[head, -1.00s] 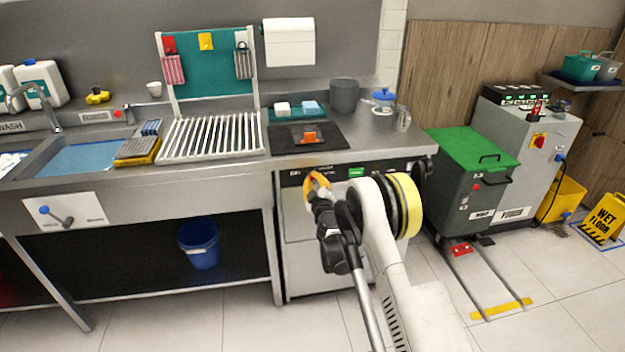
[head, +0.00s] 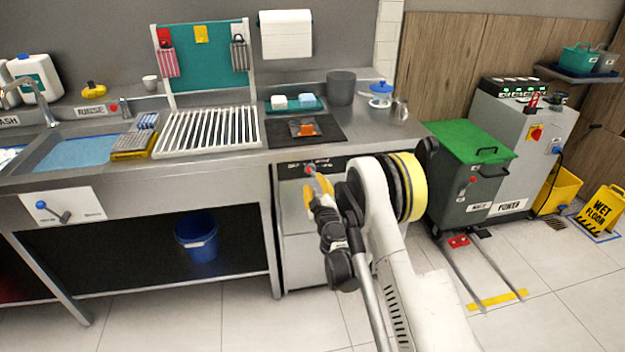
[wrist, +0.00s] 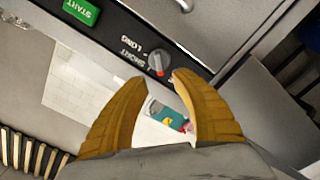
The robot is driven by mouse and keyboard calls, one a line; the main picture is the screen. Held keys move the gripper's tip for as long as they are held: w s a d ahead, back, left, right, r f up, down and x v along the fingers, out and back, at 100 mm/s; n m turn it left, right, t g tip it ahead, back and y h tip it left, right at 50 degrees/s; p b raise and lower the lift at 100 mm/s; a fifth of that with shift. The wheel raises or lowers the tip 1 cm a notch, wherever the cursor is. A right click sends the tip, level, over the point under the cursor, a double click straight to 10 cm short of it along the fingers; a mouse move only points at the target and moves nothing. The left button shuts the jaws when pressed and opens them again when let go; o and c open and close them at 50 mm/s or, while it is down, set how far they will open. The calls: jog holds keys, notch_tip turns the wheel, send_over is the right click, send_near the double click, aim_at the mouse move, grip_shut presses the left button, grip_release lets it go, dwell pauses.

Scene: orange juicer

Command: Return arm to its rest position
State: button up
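My gripper (head: 318,187) has yellow fingers and is held in front of the control panel of the steel machine under the counter. In the wrist view my gripper (wrist: 158,78) has its two fingers apart with nothing held between them. The knob also shows in the head view (head: 310,169), just above the fingers. A green START button (wrist: 82,11) is at the upper left of the wrist view. My arm hides part of the panel in the head view.
The steel counter (head: 385,135) stands directly ahead, with a black mat (head: 280,133) and a slatted rack (head: 208,128). A blue bucket (head: 197,240) is below it. A green-lidded bin (head: 468,145) stands to the right. A wet-floor sign (head: 604,208) stands farther right. Tiled floor is open.

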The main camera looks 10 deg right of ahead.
jog(key=s+d+r+m+g+h, duration=0.1)
jog(key=s+d+r+m+h, duration=0.2)
jog(key=r, duration=0.6)
jog(key=s+d+r+m+g+h, duration=0.1)
jog(key=s+d+r+m+g, duration=0.2)
jog(key=r, duration=0.6)
jog(key=s+d+r+m+g, duration=0.2)
jog(key=s+r+m, duration=0.15)
jog(key=s, duration=1.25)
jog(key=s+a+f+g+y, duration=0.1)
jog(key=s+a+f, duration=0.1)
jog(key=s, duration=0.6)
jog(key=s+a+f+g+y, duration=0.1)
jog(key=s+a+g, duration=0.1)
jog(key=s, duration=0.6)
jog(key=s+a+f+g+y, duration=0.2)
jog(key=s+a, duration=0.1)
jog(key=s, duration=0.6)
jog(key=shift+f, duration=0.35)
jog(key=shift+o, duration=0.4)
jog(key=shift+w, duration=0.15)
